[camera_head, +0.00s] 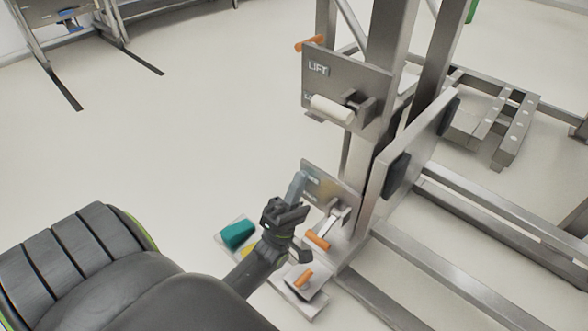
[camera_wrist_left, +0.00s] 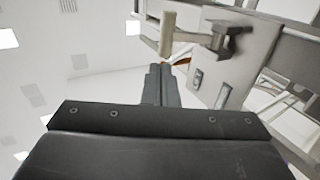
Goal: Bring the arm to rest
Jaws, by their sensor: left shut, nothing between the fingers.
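My left gripper (camera_head: 297,187) is shut and empty. In the head view it points up, just left of the lower metal plate (camera_head: 330,190) on the lifting frame, partly overlapping it in the picture. In the left wrist view its closed fingers (camera_wrist_left: 160,86) point up toward a cream handle (camera_wrist_left: 167,35). Whether the fingers touch anything is hard to tell, but a gap to that handle shows. My left arm (camera_head: 255,268) comes in from the lower left. My right gripper is not seen.
The LIFT plate (camera_head: 345,82) carries a cream handle (camera_head: 332,110). Orange handles (camera_head: 317,240) and a teal block (camera_head: 238,233) are near the frame's base. Metal rails (camera_head: 460,280) run to the lower right. Open floor (camera_head: 190,130) lies to the left.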

